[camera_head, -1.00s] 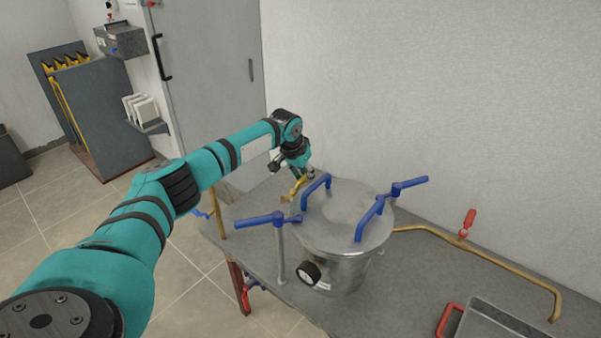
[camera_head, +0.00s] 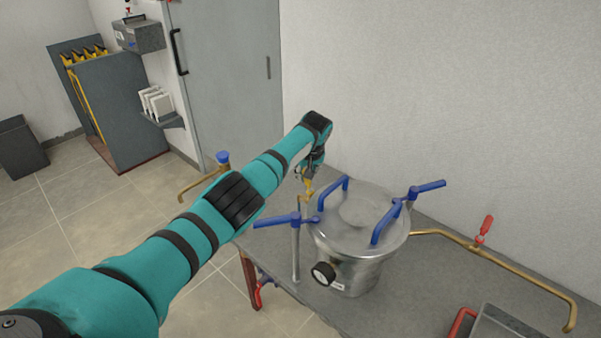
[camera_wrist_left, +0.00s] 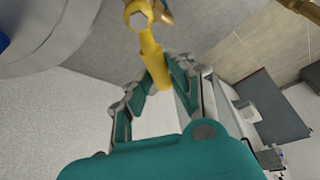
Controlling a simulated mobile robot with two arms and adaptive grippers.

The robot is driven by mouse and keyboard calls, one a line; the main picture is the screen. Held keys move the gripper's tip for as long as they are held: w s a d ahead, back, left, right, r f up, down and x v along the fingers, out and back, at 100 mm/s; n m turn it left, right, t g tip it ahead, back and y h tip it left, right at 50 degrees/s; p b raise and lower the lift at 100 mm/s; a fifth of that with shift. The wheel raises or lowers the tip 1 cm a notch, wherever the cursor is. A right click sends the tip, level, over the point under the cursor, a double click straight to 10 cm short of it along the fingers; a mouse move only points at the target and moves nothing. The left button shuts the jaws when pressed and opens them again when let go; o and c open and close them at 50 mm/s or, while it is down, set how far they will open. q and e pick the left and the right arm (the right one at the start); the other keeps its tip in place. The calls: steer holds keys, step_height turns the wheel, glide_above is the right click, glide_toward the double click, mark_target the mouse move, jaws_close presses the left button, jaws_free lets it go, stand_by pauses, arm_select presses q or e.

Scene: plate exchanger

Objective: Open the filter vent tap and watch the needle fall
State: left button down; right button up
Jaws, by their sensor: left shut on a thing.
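The steel filter vessel (camera_head: 345,245) stands on the grey bench, with its lid on. A round black-rimmed gauge (camera_head: 323,274) sits on its front; the needle is too small to read. My left gripper (camera_head: 308,177) is at the far left side of the lid. My right gripper is not in view.
Blue clamp handles (camera_head: 287,221) and lid handles (camera_head: 390,222) stand up around the vessel. A brass pipe with a red-handled valve (camera_head: 484,230) runs along the bench at right. A metal tray (camera_head: 500,325) lies front right. The wall is close behind.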

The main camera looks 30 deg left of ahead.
arm_select(q)
steer(key=n+b, duration=0.1)
steer(key=n, duration=0.1)
steer(key=s+a+n+g+y+b, duration=0.1)
steer(key=n, duration=0.1)
steer(key=s+a+n+g+b, duration=0.1)
steer(key=n, duration=0.2)
steer(key=shift+s+y, duration=0.25)
steer(key=shift+y, duration=0.05)
steer(key=shift+r, duration=0.1)
stand_by(0.3)
steer(key=c, duration=1.5)
jaws_free()
steer(key=shift+o, duration=0.2)
steer(key=shift+s, duration=0.1)
